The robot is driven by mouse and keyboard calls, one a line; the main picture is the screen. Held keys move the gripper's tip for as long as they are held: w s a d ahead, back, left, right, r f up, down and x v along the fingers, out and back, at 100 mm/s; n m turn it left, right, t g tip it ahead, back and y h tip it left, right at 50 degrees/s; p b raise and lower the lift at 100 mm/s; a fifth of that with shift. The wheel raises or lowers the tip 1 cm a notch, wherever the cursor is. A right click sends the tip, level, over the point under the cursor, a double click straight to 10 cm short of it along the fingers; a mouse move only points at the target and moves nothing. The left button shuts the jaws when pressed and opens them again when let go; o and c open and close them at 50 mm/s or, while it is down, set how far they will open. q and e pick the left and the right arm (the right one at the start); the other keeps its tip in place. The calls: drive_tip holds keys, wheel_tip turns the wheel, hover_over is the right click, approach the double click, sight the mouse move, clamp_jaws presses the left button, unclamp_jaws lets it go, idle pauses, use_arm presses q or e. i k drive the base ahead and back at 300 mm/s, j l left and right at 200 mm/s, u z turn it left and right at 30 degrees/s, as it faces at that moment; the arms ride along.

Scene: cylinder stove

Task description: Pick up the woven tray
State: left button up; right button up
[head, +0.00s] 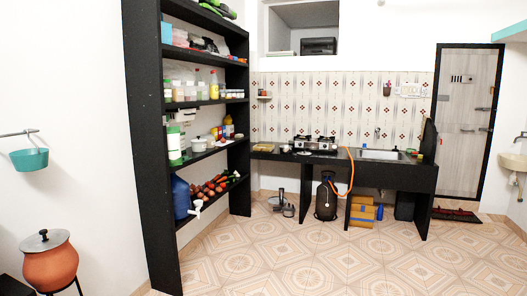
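I cannot clearly make out a woven tray. A small, flat, yellowish thing (262,147) lies at the left end of the black counter (340,158), close to the shelf. It is too small to tell whether it is woven. Neither of my grippers is in view.
A tall black shelf (140,130) with bottles and jars stands left of the counter. The counter bears a stove (315,143) and a sink (381,155). A gas cylinder (326,198) and yellow boxes (362,212) stand below. A clay pot (49,262) is at left. The tiled floor (330,262) ahead is clear.

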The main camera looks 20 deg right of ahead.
sight(263, 149)
drive_tip(key=i+l+z, duration=0.35)
drive_tip(key=i, duration=1)
drive_tip(key=i+z, duration=0.3)
drive_tip(key=i, duration=1.05)
drive_tip(key=i+l, duration=0.1)
drive_tip(key=i, duration=2.35)
